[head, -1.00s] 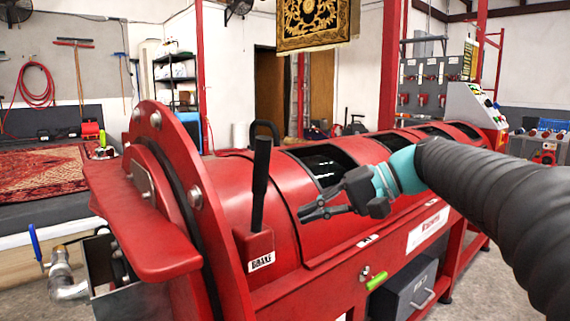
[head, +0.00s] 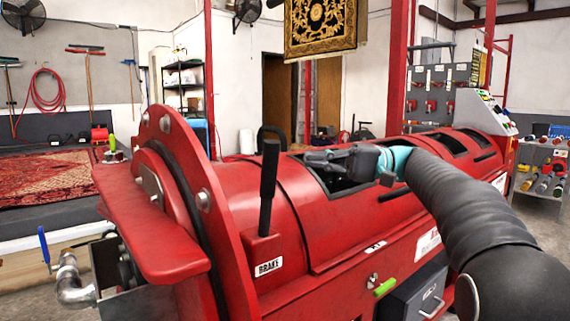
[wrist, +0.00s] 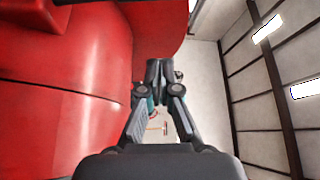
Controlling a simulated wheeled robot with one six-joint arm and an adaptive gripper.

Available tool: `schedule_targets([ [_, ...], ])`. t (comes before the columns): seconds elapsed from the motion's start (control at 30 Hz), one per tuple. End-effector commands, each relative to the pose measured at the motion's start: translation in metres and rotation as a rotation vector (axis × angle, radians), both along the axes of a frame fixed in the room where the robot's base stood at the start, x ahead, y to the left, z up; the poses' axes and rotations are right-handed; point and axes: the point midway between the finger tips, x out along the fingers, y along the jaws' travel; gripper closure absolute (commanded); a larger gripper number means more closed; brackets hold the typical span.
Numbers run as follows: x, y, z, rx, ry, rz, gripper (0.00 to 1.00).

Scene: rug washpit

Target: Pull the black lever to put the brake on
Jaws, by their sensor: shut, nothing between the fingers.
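The black lever (head: 268,188) stands nearly upright in a red bracket on the red drum machine, with a white BRAKE label (head: 269,266) below it. My gripper (head: 308,158) is to the right of the lever's upper part in the head view, apart from it in the picture. Its fingers are together and empty; they also show closed in the wrist view (wrist: 159,70). I cannot make out the lever in the wrist view.
The red drum (head: 235,195) lies below my gripper and fills the left of the wrist view. A red flanged end plate (head: 185,180) stands left of the lever. A green-handled valve (head: 385,287) is low in front.

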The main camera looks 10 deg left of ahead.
Motion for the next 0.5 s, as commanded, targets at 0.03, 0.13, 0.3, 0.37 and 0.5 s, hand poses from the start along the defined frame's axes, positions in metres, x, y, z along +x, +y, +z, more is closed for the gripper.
schedule_targets([
  [0.03,-0.001,0.003,0.0,0.0,0.0,0.001,1.0],
  [0.13,-0.005,0.013,0.001,0.0,0.0,0.002,1.0],
  [0.3,-0.015,0.04,0.004,0.0,-0.001,0.004,1.0],
  [0.37,-0.019,0.051,0.004,0.0,-0.001,0.004,1.0],
  [0.5,-0.028,0.076,0.007,0.0,-0.001,0.004,1.0],
])
